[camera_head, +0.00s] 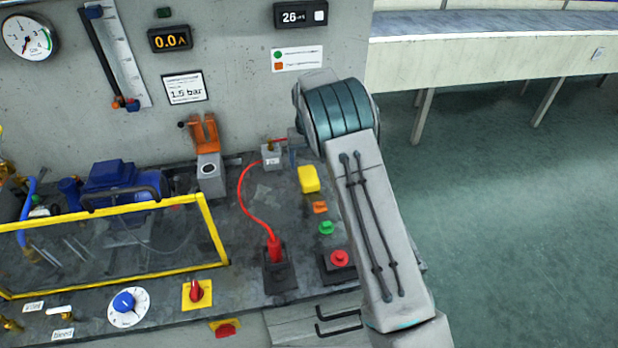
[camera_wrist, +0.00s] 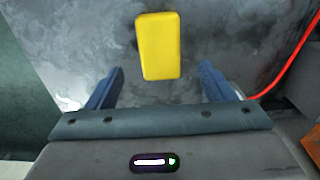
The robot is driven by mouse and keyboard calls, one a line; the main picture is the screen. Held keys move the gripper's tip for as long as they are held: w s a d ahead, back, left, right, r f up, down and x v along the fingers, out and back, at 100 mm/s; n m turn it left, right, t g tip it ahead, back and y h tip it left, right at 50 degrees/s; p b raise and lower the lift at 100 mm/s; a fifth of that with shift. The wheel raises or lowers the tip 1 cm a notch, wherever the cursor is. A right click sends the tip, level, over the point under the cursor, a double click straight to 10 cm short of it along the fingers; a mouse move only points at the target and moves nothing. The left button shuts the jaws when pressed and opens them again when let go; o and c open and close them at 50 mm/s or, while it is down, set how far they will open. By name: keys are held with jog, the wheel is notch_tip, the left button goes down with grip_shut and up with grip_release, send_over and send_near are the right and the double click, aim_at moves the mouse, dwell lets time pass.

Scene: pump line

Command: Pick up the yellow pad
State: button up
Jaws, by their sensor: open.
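The yellow pad (camera_head: 308,179) is a small rounded block lying on the grey bench top, left of my arm in the head view. In the wrist view the yellow pad (camera_wrist: 159,46) shows beyond and between my gripper's two blue fingers. My gripper (camera_wrist: 160,82) is open and empty, with clear space on both sides of the pad and no contact visible. In the head view the fingers are mostly hidden behind my arm.
An orange piece (camera_head: 320,207), a green button (camera_head: 327,228) and a red button (camera_head: 340,258) lie in front of the pad. A red cable (camera_head: 249,206) runs to its left. A yellow-framed clear guard (camera_head: 120,240) stands further left. The wall is behind.

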aim_at(308, 174)
jog(key=shift+s+f+p, duration=0.15)
jog(key=shift+f+p, duration=0.3)
jog(key=shift+f, duration=1.2)
jog(key=shift+s+f+p, duration=0.1)
jog(key=shift+f+p, duration=0.3)
jog(key=shift+f, duration=1.25)
jog(key=c, duration=1)
